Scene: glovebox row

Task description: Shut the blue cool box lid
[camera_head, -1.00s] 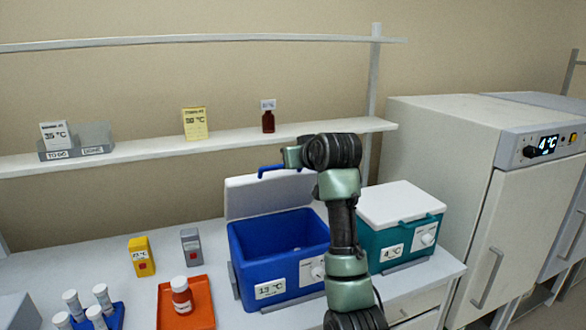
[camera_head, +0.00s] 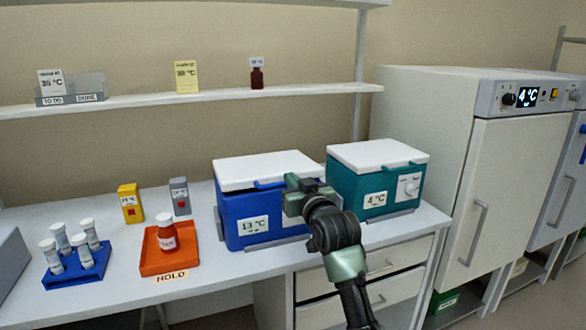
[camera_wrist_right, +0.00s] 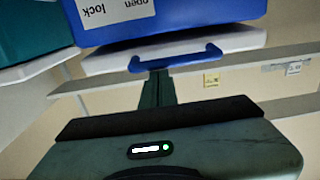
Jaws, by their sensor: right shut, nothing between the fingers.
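The blue cool box (camera_head: 232,214) stands on the bench with a 13 °C label on its front. Its white lid (camera_head: 262,168) lies flat over the top, and no opening shows. The lid's blue handle (camera_head: 268,185) sticks out at the front edge. My right gripper (camera_head: 292,181) is at the front right of the lid, by the handle, shut and empty. In the right wrist view, which is upside down, the shut fingers (camera_wrist_right: 158,76) point at the blue handle (camera_wrist_right: 176,56); I cannot tell if they touch it. My left gripper is not in view.
A teal cool box (camera_head: 345,190) with its lid down stands close on the right. A shelf (camera_head: 220,94) runs behind.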

